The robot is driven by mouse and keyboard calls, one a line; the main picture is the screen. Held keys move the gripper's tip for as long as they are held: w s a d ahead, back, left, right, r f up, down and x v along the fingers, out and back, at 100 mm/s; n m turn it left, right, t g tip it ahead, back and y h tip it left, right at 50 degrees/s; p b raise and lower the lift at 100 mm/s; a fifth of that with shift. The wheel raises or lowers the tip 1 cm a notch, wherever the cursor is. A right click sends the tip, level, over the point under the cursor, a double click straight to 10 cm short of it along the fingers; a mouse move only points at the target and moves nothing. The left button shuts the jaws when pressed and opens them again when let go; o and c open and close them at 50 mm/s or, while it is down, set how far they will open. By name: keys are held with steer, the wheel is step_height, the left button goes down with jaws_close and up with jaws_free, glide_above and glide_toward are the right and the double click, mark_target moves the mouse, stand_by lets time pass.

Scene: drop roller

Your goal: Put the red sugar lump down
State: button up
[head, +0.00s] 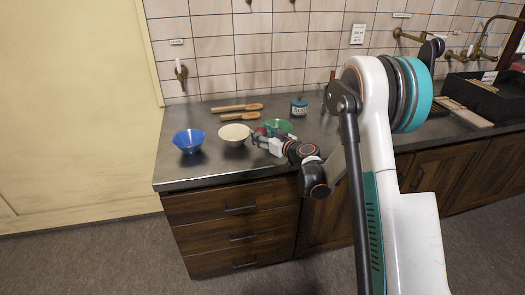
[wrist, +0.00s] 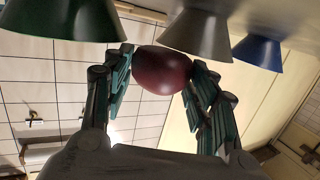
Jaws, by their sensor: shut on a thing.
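My gripper (wrist: 160,72) is shut on the red sugar lump (wrist: 163,71), a dark red, rounded thing between its two fingertips in the wrist view. In the head view my gripper (head: 265,136) is over the counter, between the cream bowl (head: 232,135) and the green bowl (head: 278,125), and the lump is hard to make out there. The wrist picture is upside down; the lump shows close to the rim of the cream bowl (wrist: 197,34). I cannot tell whether it touches anything besides the fingers.
A blue bowl (head: 188,143) stands at the counter's left. Two wooden utensils (head: 238,112) lie behind the bowls, with a small blue pot (head: 299,107) to their right. A black box (head: 490,99) stands far right. The counter's front left (head: 180,175) is clear.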

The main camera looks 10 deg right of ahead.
mark_target(263, 152)
steer(key=shift+f+b, duration=0.85)
steer(key=shift+f, duration=1.65)
steer(key=shift+f, duration=0.1)
steer(key=o, duration=0.8)
steer(key=shift+o, duration=0.2)
